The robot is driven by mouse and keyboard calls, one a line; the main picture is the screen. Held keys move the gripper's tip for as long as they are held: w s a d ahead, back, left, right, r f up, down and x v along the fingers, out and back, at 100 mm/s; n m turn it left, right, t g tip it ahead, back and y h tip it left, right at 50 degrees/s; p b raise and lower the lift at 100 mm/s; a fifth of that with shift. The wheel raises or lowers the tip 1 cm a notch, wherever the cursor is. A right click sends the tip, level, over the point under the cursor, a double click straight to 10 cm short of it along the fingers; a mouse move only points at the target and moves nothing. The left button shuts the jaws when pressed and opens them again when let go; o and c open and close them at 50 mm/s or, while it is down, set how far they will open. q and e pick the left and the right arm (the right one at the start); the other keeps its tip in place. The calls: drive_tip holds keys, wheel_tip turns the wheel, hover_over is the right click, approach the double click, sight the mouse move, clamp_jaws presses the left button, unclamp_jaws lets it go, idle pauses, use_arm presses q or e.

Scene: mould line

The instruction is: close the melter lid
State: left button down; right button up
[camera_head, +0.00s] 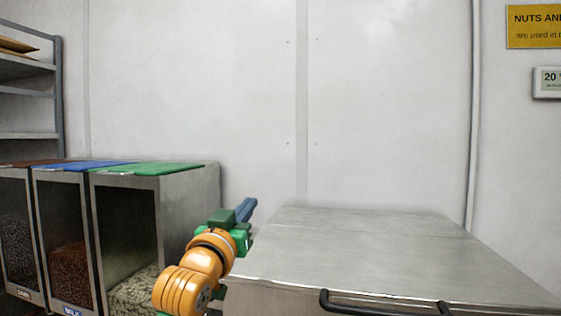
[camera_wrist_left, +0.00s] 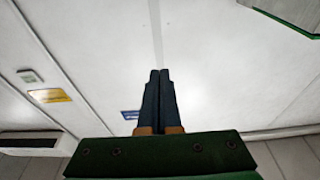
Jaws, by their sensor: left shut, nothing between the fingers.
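A wide brushed-steel top (camera_head: 360,250), which I take to be the melter lid, lies flat at the lower right of the head view. A black bar handle (camera_head: 383,306) runs along its front edge, partly cut off by the bottom of the picture. No raised lid or opening shows there. My left gripper (camera_head: 249,205) is beside the left edge of the steel top, apart from the handle. Its blue fingers are together and empty, pointing up and away. My right gripper is out of view.
Several bins stand at the left, with a green lid (camera_head: 150,169) and a blue lid (camera_head: 85,166); the nearest is close to my left arm. A shelf rack (camera_head: 58,100) is behind them. A pale panelled wall (camera_head: 390,110) closes the back. Space above the steel top is clear.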

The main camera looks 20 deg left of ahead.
use_arm(q)
drive_tip(key=t+b, duration=0.2)
drive_tip(key=b, duration=0.3)
hover_over(243, 285)
drive_tip(key=d, duration=0.1)
wheel_tip(243, 285, down, 7)
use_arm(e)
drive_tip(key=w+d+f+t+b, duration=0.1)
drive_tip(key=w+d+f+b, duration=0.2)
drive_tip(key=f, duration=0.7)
use_arm(q)
drive_tip(key=f+b, duration=0.1)
drive_tip(key=f, duration=0.1)
drive_tip(key=s+f+t+b, duration=0.1)
drive_tip(key=f+b, duration=0.1)
drive_tip(key=s+f+t+b, duration=0.1)
drive_tip(key=f, duration=0.1)
drive_tip(key=shift+d+f+y+b, duration=0.15)
drive_tip(key=shift+d+y+b, duration=0.05)
drive_tip(key=shift+y+b, duration=0.15)
drive_tip(key=shift+f+b, duration=0.7)
drive_tip(key=shift+f, duration=0.05)
drive_tip(key=shift+s+d+f, duration=0.1)
drive_tip(key=shift+s, duration=0.1)
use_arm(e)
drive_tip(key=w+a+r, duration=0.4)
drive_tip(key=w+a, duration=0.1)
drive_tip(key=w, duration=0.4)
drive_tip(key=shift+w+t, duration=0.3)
